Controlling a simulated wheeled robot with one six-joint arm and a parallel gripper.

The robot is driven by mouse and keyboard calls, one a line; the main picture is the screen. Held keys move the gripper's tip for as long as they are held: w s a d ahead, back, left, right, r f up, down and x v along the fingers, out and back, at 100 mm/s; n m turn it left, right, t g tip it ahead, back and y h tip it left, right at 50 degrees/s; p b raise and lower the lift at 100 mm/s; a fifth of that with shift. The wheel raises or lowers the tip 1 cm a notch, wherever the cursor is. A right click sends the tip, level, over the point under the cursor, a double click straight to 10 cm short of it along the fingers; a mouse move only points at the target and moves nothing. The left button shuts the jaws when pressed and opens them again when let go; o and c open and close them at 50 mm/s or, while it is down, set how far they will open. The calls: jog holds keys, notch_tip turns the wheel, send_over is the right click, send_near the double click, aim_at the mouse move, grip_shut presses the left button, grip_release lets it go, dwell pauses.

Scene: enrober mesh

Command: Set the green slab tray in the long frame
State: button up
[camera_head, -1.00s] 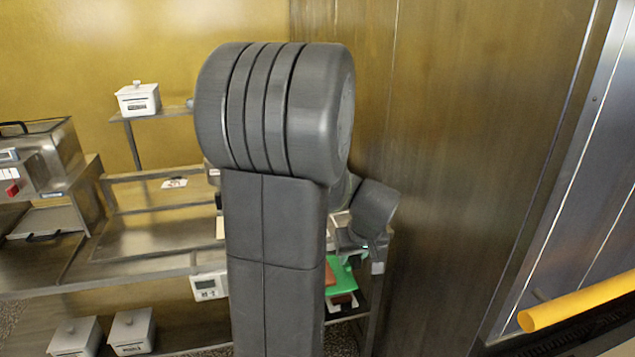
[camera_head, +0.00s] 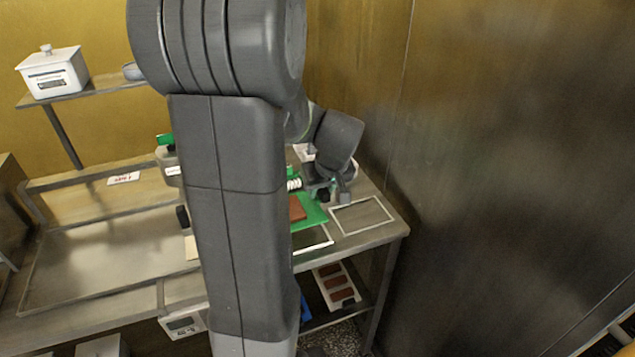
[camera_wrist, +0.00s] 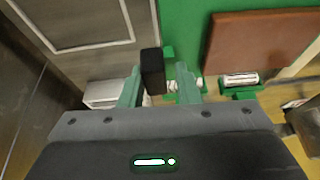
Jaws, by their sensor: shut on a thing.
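The green slab tray (camera_head: 316,216) carries a brown slab (camera_head: 297,209) and is at the right end of the steel table, partly hidden by my arm. The tray also shows in the wrist view (camera_wrist: 185,28), with the slab (camera_wrist: 255,42) on it. One pale outlined frame (camera_head: 362,233) lies empty right of the tray. Another pale frame (camera_head: 328,243) lies partly under or behind the tray. I cannot tell which is the long one, or the tray's height above the table.
A brown wall (camera_head: 500,150) stands close on the right. A lower shelf holds a white tray of brown slabs (camera_head: 337,290). A white lidded box (camera_head: 52,72) sits on a raised shelf at left. A digital scale (camera_head: 184,325) is at the table's front.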

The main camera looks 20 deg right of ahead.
aim_at(322, 210)
dwell(0.3)
jog(key=shift+s+f+b, duration=0.1)
jog(key=shift+f+b, duration=0.05)
jog(key=shift+b, duration=0.2)
notch_tip(322, 210, down, 6)
jog(key=b, duration=0.5)
jog(key=shift+r, duration=0.25)
jog(key=shift+f+b, duration=0.55)
jog(key=shift+b, duration=0.15)
dwell(0.6)
jog(key=o, duration=1)
jog(key=shift+o, duration=0.2)
jog(key=shift+r, duration=0.15)
jog(key=v, duration=1.3)
jog(key=shift+r+p, duration=0.3)
jog(key=shift+d+f, duration=0.1)
